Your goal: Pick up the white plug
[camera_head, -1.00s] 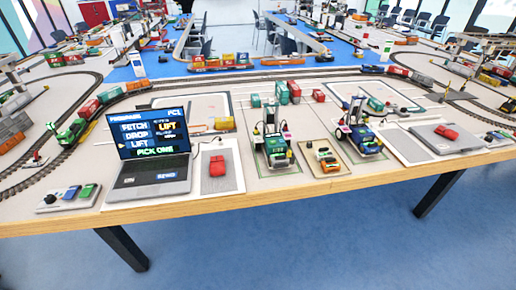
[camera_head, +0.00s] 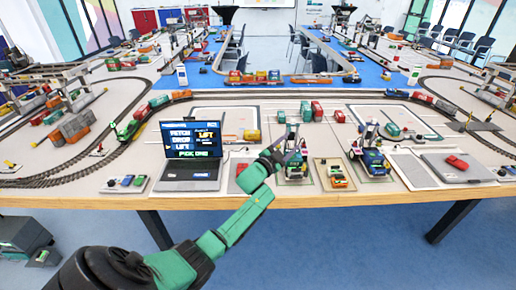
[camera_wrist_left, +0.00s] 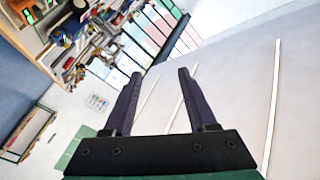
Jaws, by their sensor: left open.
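I cannot make out a white plug in either view; it is hidden or too small to tell. My left arm, green and black, reaches up from the lower left in the head view. Its gripper (camera_head: 288,150) is over the front of the table, in front of a small crane vehicle (camera_head: 297,170). In the left wrist view the same gripper (camera_wrist_left: 160,74) has its two dark fingers apart with nothing between them. That view looks toward the room's wall and ceiling. My right gripper is not in view.
An open laptop (camera_head: 190,156) stands on the table (camera_head: 225,201), left of my left gripper. A red block (camera_head: 242,169) lies beside it. A second crane vehicle (camera_head: 370,157) and a dark pad with a red block (camera_head: 457,161) are to the right. Train tracks curve behind.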

